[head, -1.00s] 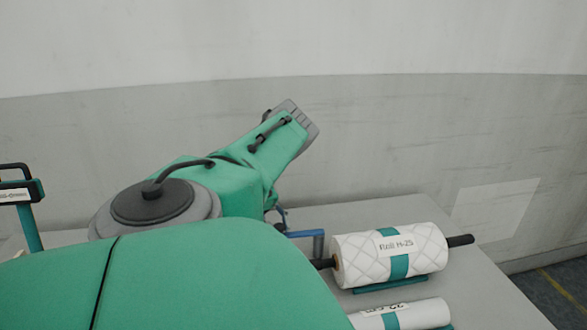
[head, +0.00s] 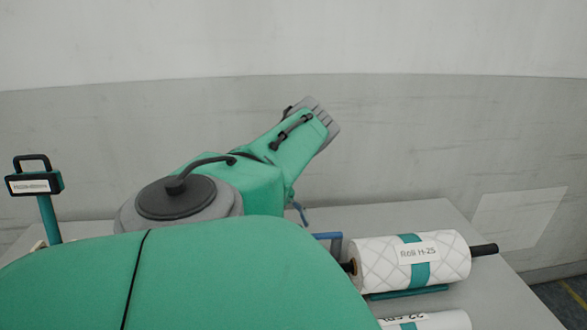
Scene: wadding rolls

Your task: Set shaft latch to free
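The shaft latch cannot be made out for certain. A small blue bracket (head: 329,237) stands at the left end of a white quilted roll, next to the black shaft (head: 485,250) that passes through the roll. My green arm fills the lower left and middle and hides much of the table behind it. No gripper fingers show in the head view.
The quilted roll (head: 380,264), labelled "Roll H-25" with a teal band, rests on a teal support on the grey table (head: 490,300). Another roll (head: 450,321) is cut off below. A teal post with a black handle and label (head: 34,184) stands at left.

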